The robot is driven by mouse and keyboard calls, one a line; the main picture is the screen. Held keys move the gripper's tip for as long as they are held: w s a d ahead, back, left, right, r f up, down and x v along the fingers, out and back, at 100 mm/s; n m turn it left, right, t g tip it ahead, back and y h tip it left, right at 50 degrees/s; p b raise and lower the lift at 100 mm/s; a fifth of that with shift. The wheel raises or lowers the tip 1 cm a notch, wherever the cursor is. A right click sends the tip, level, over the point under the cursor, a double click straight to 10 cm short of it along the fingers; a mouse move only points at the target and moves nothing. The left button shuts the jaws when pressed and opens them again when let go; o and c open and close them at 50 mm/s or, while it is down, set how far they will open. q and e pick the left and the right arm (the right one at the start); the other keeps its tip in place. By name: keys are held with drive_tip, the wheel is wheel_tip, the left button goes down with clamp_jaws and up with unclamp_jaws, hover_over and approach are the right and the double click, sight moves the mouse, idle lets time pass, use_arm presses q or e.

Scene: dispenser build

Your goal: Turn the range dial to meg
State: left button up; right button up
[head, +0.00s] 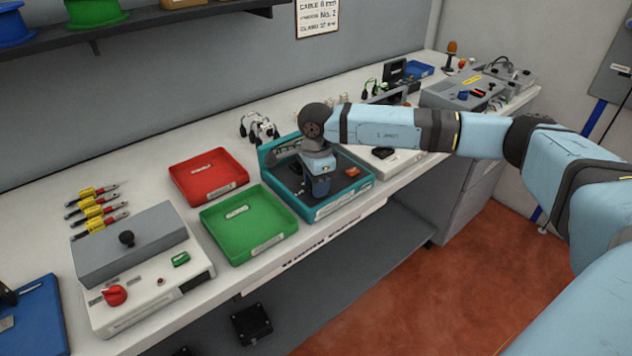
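No label reading "meg" is legible, so I cannot tell for sure which dial is the range dial. A white instrument (365,153) with a black knob (383,153) sits right of the teal tray, partly hidden by my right arm. A white and grey box (150,310) at the front left carries a red dial (114,295). My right gripper (321,190) points down over the teal tray (338,208), left of the white instrument and apart from its knob. Its fingertips are too small to judge. My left gripper is out of view.
A red tray (190,190) and a green tray (265,252) lie left of the teal tray. A grey case (440,97) stands at the far right of the bench. Yellow-red handled tools (97,208) lie at left. A shelf (150,18) hangs above.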

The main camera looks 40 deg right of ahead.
drive_tip(key=c, duration=0.4)
drive_tip(key=shift+m, duration=0.3)
drive_tip(key=shift+c, duration=0.2)
drive_tip(key=m, duration=0.3)
drive_tip(key=shift+m+b, duration=0.3)
drive_tip(key=shift+m, duration=0.1)
drive_tip(key=m, duration=0.2)
drive_tip(key=shift+m, duration=0.3)
drive_tip(key=m, duration=0.3)
drive_tip(key=shift+m, duration=0.9)
